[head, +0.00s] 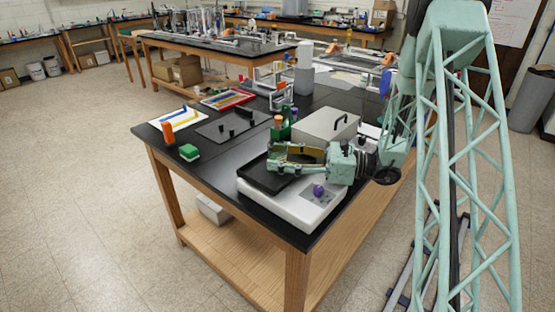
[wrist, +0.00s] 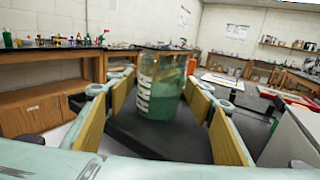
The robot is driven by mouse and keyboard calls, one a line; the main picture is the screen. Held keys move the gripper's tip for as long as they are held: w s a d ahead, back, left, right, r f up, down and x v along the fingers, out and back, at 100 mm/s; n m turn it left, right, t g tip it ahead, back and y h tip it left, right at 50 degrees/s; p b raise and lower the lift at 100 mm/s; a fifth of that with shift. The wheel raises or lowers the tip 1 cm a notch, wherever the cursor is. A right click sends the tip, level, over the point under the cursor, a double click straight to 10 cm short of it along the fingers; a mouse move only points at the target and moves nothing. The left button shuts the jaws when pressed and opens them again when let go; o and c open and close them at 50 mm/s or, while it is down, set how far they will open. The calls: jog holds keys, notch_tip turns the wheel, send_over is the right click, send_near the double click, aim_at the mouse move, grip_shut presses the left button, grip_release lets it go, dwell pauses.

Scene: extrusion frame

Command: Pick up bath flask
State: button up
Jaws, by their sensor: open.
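The bath flask (wrist: 158,98) is a clear, wide glass vessel with green liquid and white markings. In the wrist view it stands upright on a dark flat surface (wrist: 165,150), ahead of my palm and between my fingers. My gripper (wrist: 160,88) is open, with yellow-tan pads on either side of the flask and a visible gap on each side. In the head view my gripper (head: 272,157) lies level, low over the black-topped white device (head: 290,210). The flask is hard to make out there among the fingers.
A grey box with a black handle (head: 325,124) stands close behind my gripper. A green bottle with an orange cap (head: 280,128) stands just beyond the fingers. A purple knob (head: 318,190) is on the device's front. A green block (head: 189,152) and orange object (head: 168,133) are farther left.

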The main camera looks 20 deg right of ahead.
jog(key=c, duration=0.9)
jog(key=shift+c, duration=0.2)
jog(key=shift+r, duration=0.4)
notch_tip(320, 180, up, 9)
jog(key=p, duration=0.2)
dwell(0.9)
jog(key=shift+r, duration=0.1)
dwell(0.8)
